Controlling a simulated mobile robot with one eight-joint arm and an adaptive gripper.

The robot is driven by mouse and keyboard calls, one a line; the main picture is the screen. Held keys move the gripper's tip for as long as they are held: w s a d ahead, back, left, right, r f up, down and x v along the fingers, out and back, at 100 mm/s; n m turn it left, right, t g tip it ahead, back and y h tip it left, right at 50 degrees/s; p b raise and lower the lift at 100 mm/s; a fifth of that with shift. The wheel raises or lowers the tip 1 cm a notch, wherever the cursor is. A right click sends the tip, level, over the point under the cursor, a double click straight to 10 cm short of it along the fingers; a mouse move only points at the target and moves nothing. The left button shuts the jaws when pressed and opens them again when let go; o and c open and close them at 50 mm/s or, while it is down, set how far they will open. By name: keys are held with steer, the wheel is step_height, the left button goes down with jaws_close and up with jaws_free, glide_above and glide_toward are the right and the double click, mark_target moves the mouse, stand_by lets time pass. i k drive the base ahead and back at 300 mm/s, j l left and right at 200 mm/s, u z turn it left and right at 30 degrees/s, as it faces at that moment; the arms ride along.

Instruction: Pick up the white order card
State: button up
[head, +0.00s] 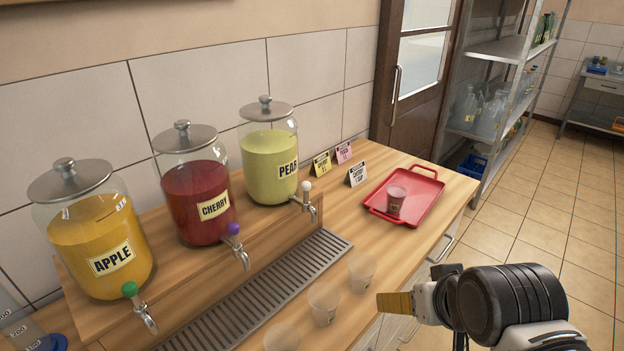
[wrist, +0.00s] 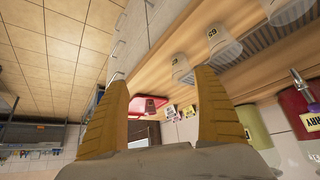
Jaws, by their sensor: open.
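The white order card (head: 356,174) stands folded on the wooden counter, between the pear dispenser and the red tray, with dark print on its face. A yellow card (head: 321,164) and a pink card (head: 343,152) stand just behind it. My gripper (head: 394,303) is in front of the counter's edge at the lower right, well short of the cards. In the wrist view, its two tan fingers (wrist: 164,112) are spread wide with nothing between them. The small cards show there beyond the fingers, and the white one (wrist: 187,111) is tiny.
A red tray (head: 431,197) holds a filled cup (head: 396,200). Several clear cups, one here (head: 323,303), stand along the counter's front. Apple (head: 100,245), cherry (head: 199,195) and pear (head: 270,160) dispensers stand behind a drip grate (head: 270,290). Floor at right is clear.

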mark_target(357, 174)
steer(key=i+l, duration=0.15)
steer(key=l, duration=0.15)
steer(key=i+l+u, duration=0.2)
steer(key=l, duration=0.45)
steer(key=i+l, duration=0.25)
steer(key=i+l+u, duration=0.1)
steer(key=l, duration=0.3)
steer(key=i+l, duration=0.2)
steer(key=l, duration=0.15)
steer(key=u, duration=0.05)
